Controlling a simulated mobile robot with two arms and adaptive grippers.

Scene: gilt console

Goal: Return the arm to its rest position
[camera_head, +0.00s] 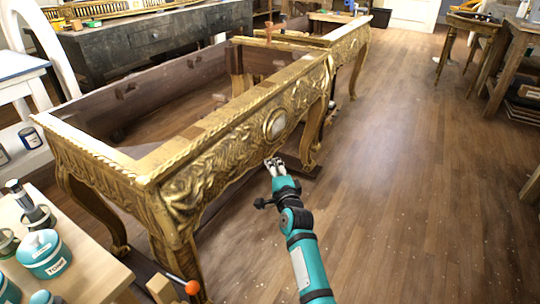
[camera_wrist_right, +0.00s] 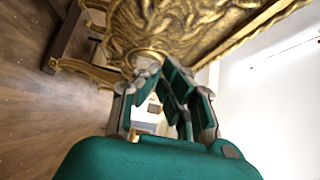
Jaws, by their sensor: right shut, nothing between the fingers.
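My right gripper (camera_head: 274,162) is at the end of my teal right arm, in front of the carved front rail of the gilt console (camera_head: 205,165), below its oval medallion (camera_head: 275,123). Its fingers are shut and empty. In the right wrist view the gripper (camera_wrist_right: 165,72) points at the gilt carving (camera_wrist_right: 190,35), which fills the upper part of that view. I cannot tell whether the fingertips touch the carving. My left gripper is not in view.
A workbench (camera_head: 100,270) at the lower left holds a teal tin (camera_head: 43,255). An orange-ended clamp (camera_head: 192,287) stands by the console's near leg. A dark cabinet (camera_head: 130,45) is behind. The wooden floor (camera_head: 420,160) to the right is clear.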

